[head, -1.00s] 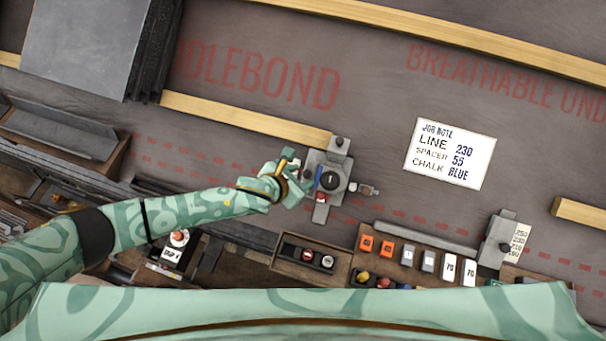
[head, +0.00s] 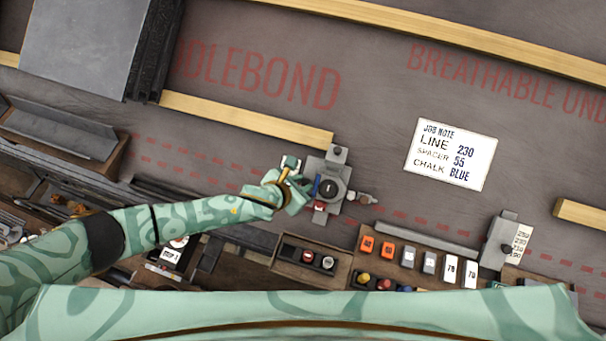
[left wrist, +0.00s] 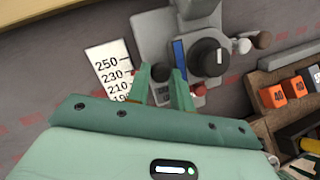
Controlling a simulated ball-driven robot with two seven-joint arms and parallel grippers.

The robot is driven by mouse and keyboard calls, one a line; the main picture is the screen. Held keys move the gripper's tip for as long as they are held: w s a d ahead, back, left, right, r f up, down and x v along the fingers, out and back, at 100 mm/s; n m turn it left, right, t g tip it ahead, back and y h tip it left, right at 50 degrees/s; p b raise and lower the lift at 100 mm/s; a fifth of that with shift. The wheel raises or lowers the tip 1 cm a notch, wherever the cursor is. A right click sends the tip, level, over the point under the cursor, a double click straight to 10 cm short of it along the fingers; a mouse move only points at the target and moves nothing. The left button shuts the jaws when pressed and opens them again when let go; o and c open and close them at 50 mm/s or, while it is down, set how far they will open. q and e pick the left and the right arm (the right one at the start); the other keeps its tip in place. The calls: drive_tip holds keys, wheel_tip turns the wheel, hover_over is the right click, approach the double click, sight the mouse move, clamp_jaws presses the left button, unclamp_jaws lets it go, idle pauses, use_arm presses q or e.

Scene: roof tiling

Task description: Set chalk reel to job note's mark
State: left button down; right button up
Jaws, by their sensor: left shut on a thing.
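The chalk reel (head: 343,178) is a grey carriage with a round black dial (head: 331,190), lying below the end of a wooden batten. In the left wrist view the dial (left wrist: 210,57) has a blue strip on its left and a red piece below. My left gripper (left wrist: 161,78) is shut on a small dark knob (left wrist: 160,70) at the reel's left side. A white scale (left wrist: 108,68) reading 250, 230, 210 lies left of the fingers. The exact mark is unclear. The job note (head: 450,155) reads line 230, spacer 55, chalk blue. My right gripper is out of view.
Wooden battens (head: 245,116) cross the grey underlay. A second grey gauge (head: 497,240) with a numbered scale (head: 520,243) stands at lower right. A rack with orange, grey and white blocks (head: 367,244) and a wooden tray (head: 288,256) lie below the reel.

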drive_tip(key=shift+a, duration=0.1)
use_arm(q)
drive_tip(key=c, duration=1.2)
unclamp_jaws()
drive_tip(key=shift+c, duration=0.2)
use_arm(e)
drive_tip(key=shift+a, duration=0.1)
use_arm(q)
drive_tip(key=shift+a+r, duration=0.1)
drive_tip(key=shift+r, duration=0.15)
drive_tip(key=p+v, duration=0.8)
drive_tip(key=v, duration=0.7)
drive_tip(key=shift+s+a, duration=0.25)
drive_tip(key=shift+s, duration=0.15)
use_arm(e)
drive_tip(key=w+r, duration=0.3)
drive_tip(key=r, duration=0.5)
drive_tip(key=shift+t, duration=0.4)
use_arm(q)
drive_tip(key=shift+r, duration=0.1)
